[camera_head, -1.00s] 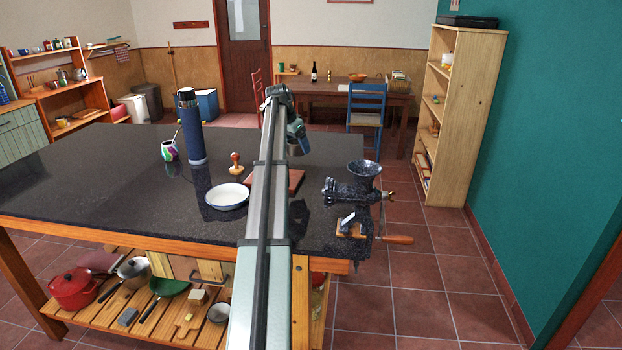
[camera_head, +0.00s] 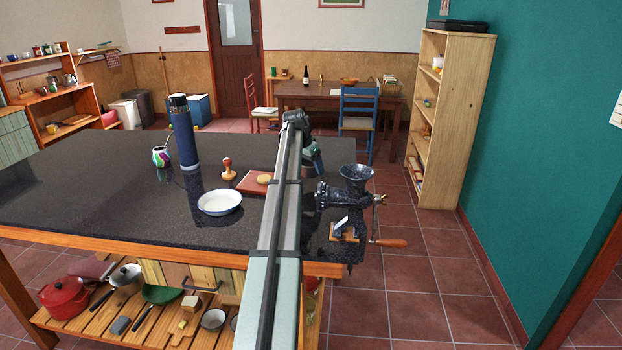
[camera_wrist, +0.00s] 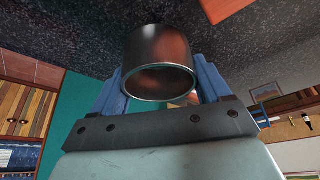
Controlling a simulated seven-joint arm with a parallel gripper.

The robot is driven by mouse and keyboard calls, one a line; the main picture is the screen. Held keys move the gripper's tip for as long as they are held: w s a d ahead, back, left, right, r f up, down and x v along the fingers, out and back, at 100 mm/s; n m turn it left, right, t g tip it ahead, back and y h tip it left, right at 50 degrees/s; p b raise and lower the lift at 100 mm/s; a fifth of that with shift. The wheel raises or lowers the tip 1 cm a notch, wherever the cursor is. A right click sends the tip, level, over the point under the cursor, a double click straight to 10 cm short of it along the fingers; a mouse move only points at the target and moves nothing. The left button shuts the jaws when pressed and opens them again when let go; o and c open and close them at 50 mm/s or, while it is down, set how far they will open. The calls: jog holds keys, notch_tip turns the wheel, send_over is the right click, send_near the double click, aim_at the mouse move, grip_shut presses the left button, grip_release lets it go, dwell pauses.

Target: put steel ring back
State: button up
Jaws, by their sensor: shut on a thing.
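My gripper (camera_wrist: 160,88) is shut on the steel ring (camera_wrist: 150,50), a short, shiny open cylinder between its blue fingers in the wrist view. In the head view my gripper (camera_head: 312,160) is at the far end of my arm, above the right part of the dark counter and partly hidden by the arm. I cannot make out the ring clearly there. A red-brown board (camera_head: 254,187) lies on the counter left of my arm, with a flat yellowish round piece (camera_head: 265,179) on it. The board's right part is hidden by my arm.
A dark meat grinder (camera_head: 340,195) is clamped at the counter's right edge, close to my arm. A white dish (camera_head: 220,202), a wooden-handled stamp (camera_head: 228,170), a tall blue flask (camera_head: 184,135) and a colourful cup (camera_head: 161,156) stand to the left. The counter's far left is clear.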

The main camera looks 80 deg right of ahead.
aim_at(314, 184)
jog(key=shift+f, duration=2.45)
jog(key=o, duration=1.1)
jog(key=shift+f, duration=0.1)
jog(key=v, duration=1.2)
jog(key=shift+d+r, duration=0.1)
jog(key=shift+r, duration=0.1)
